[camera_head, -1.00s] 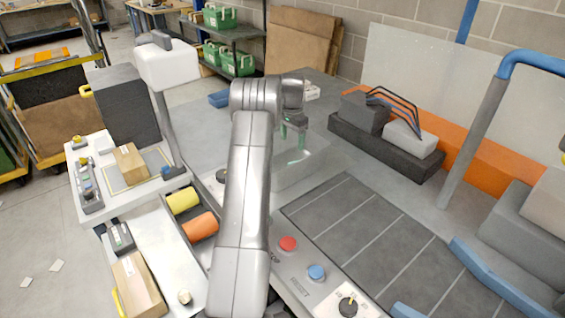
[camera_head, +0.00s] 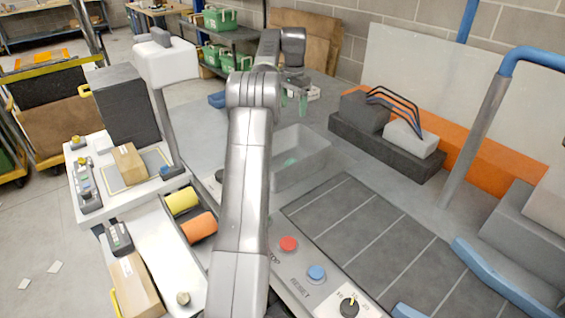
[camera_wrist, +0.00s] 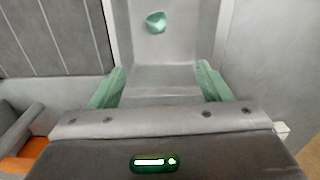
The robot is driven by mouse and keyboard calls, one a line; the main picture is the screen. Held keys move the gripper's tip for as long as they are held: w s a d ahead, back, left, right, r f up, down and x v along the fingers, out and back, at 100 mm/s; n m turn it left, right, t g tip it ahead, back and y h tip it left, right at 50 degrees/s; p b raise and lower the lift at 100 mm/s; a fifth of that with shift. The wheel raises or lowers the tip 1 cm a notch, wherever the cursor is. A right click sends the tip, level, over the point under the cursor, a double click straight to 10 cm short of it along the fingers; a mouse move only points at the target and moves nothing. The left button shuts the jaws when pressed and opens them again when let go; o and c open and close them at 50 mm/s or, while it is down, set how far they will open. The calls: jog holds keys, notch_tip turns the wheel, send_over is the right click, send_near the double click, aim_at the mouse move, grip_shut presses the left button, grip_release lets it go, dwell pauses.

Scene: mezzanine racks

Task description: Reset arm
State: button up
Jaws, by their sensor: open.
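My gripper (camera_head: 292,101) is raised above the far side of a grey bin (camera_head: 315,150), its green fingers pointing down. In the wrist view my gripper (camera_wrist: 160,88) shows its two green fingers wide apart with nothing between them.
A red button (camera_head: 288,243), a blue button (camera_head: 317,272) and a black knob (camera_head: 348,306) sit in front. A dark slatted surface (camera_head: 365,235) lies right. Yellow (camera_head: 184,201) and orange (camera_head: 199,226) rolls lie left. A tall post with a white head (camera_head: 165,62) stands left.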

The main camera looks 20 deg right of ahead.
notch_tip(320, 180, down, 14)
jog(key=shift+r+p, duration=0.15)
jog(key=shift+p, duration=0.65)
jog(key=shift+r+p, duration=1.1)
jog(key=shift+r, duration=1.55)
